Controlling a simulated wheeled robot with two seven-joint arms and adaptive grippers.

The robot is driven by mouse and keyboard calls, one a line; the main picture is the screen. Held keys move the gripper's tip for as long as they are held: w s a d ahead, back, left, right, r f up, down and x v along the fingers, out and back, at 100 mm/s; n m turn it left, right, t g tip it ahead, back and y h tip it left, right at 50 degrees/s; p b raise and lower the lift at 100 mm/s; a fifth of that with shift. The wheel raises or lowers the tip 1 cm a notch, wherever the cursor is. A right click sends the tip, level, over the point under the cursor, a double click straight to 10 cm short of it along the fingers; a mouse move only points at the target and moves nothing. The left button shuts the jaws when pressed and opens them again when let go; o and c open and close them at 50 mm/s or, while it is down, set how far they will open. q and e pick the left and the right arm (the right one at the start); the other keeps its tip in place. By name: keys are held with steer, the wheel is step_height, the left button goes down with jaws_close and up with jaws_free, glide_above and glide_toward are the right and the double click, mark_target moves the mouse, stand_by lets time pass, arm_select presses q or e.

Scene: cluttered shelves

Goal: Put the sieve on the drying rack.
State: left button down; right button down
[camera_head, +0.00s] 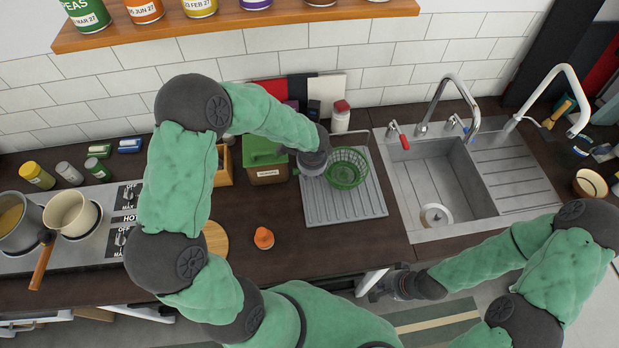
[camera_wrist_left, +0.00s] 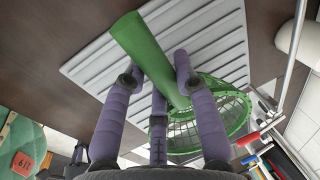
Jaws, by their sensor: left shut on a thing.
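The green sieve (camera_head: 346,168) is over the grey ridged drying rack (camera_head: 345,209) left of the sink. My left gripper (camera_head: 313,163) is at its left side, over the rack. In the left wrist view the fingers of my left gripper (camera_wrist_left: 157,76) are closed around the thick green handle of the sieve (camera_wrist_left: 142,45). The mesh bowl lies to the right, with the ridged rack (camera_wrist_left: 97,70) behind. I cannot tell whether the bowl touches the rack. My right gripper (camera_head: 388,287) is low at the counter's front edge, and its fingers are unclear.
A green-lidded box (camera_head: 265,160) stands left of the rack, and a red-capped bottle (camera_head: 340,117) behind it. The sink (camera_head: 437,180) with a tap is to the right. An orange object (camera_head: 264,238) lies on the counter. Pots stand on the stove at far left.

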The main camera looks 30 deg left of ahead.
arm_select(q)
steer(key=shift+s+a+f, duration=0.1)
steer(key=shift+a+f, duration=0.2)
steer(key=shift+f, duration=0.05)
steer(key=shift+s+b+x, duration=0.15)
steer(key=shift+b+x, duration=0.05)
steer(key=shift+x, duration=0.55)
steer(key=shift+s+b+x, duration=0.15)
steer(key=shift+b+x, duration=0.05)
steer(key=shift+x, duration=0.55)
steer(key=shift+d+f, duration=0.1)
steer(key=shift+f, duration=0.1)
steer(key=c, duration=1)
jaws_free()
steer(key=shift+o, duration=0.2)
steer(key=shift+r, duration=0.1)
steer(key=shift+r, duration=0.4)
steer(key=p+v, duration=0.2)
steer(key=v, duration=0.9)
steer(key=shift+p, duration=0.3)
steer(key=shift+s+d+r, duration=0.1)
